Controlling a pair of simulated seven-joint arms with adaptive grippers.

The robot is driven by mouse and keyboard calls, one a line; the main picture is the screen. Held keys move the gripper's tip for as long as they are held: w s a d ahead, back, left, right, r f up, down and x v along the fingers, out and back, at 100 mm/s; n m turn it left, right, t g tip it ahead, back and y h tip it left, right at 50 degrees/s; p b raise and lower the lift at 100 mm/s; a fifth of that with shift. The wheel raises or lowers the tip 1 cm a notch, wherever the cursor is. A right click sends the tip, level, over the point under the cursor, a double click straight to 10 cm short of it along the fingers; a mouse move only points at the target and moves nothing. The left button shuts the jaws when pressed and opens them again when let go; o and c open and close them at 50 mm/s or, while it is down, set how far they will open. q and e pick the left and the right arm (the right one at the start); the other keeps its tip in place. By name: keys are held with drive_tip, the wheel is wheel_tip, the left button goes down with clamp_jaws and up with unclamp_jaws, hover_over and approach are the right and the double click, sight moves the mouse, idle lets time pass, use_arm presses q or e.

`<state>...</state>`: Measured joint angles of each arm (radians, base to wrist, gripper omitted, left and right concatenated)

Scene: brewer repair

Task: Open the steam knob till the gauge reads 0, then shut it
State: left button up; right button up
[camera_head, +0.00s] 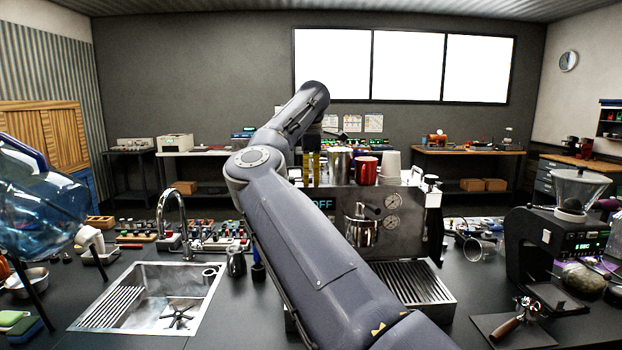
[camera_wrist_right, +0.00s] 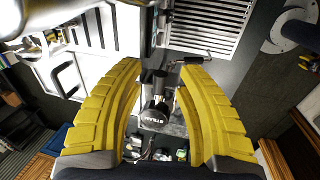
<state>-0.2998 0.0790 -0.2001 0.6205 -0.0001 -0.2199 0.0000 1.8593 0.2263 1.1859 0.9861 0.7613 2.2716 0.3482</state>
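The brewer (camera_head: 345,240) is a steel espresso machine right of centre in the head view, its display reading OFF. Two round gauges (camera_head: 393,200) are on its front; their needles are too small to read. The black steam knob (camera_wrist_right: 153,114), with white lettering, shows in the right wrist view. My right gripper (camera_wrist_right: 161,68) is open, its yellow fingers on either side of the knob with visible gaps. In the head view my right gripper (camera_head: 312,166) points down at the brewer's left side, where my arm hides the knob. My left gripper is not in view.
Cups and a red can (camera_head: 367,170) stand on the brewer. A sink (camera_head: 150,297) with tap and a small dark pitcher (camera_head: 236,262) are to the left. A grinder (camera_head: 560,240) and a portafilter (camera_head: 515,318) are to the right.

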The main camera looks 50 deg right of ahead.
drive_tip(key=shift+f, duration=0.1)
drive_tip(key=shift+c, duration=0.3)
clamp_jaws()
drive_tip(key=shift+f, duration=0.1)
idle(0.4)
